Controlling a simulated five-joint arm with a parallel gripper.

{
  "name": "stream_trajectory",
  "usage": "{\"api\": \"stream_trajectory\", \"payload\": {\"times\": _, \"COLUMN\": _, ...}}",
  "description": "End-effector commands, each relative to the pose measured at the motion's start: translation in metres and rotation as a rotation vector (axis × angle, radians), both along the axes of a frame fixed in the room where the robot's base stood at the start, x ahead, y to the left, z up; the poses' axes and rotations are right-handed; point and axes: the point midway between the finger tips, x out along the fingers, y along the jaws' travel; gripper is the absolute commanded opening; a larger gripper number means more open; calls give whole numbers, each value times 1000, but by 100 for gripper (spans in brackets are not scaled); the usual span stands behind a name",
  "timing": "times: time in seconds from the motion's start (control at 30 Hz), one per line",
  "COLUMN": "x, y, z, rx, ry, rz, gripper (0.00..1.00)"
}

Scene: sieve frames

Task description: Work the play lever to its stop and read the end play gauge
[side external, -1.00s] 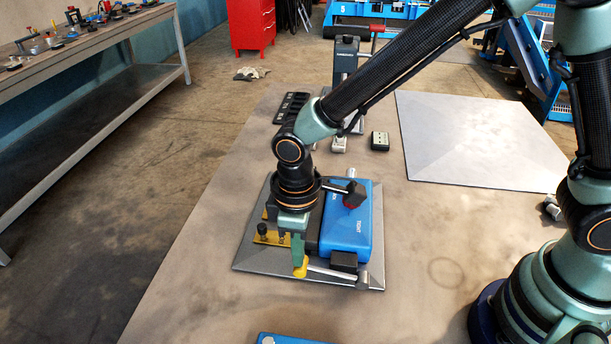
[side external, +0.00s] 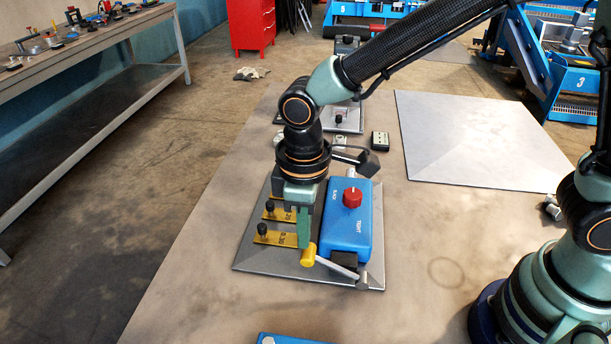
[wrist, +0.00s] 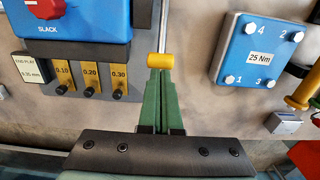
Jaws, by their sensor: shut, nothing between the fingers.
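The play lever is a thin metal rod with a yellow end (side external: 309,255), at the front of the blue unit (side external: 347,225) in the side view. In the wrist view the yellow end (wrist: 160,60) lies just beyond my fingertips. My gripper (side external: 303,242) is shut and empty, its green fingers pointing down right beside the yellow end; I cannot tell whether they touch. The wrist view shows the closed fingers (wrist: 160,75). The end play gauge (wrist: 27,72) is at the left of the wrist view; it seems to read 0.35 mm, in small print.
A red knob (side external: 352,197) marked slack and tight sits on the blue unit. Yellow feeler tabs (wrist: 90,78) marked 0.10, 0.20 and 0.30 stand beside it. A blue 25 Nm block (wrist: 258,55) with numbered bolts lies to the right in the wrist view. A bare metal plate (side external: 470,140) lies right.

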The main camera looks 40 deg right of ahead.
Motion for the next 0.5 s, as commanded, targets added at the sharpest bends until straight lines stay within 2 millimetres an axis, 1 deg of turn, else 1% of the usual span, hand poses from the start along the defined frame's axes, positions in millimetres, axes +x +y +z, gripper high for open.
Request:
{"api": "stream_trajectory", "payload": {"times": 0.37, "x": -1, "y": -1, "z": 3, "rx": -1, "ry": 1, "rz": 0, "gripper": 0}}
{"api": "stream_trajectory", "payload": {"times": 0.5, "x": -1, "y": -1, "z": 8, "rx": 1, "ry": -1, "rz": 0, "gripper": 0}}
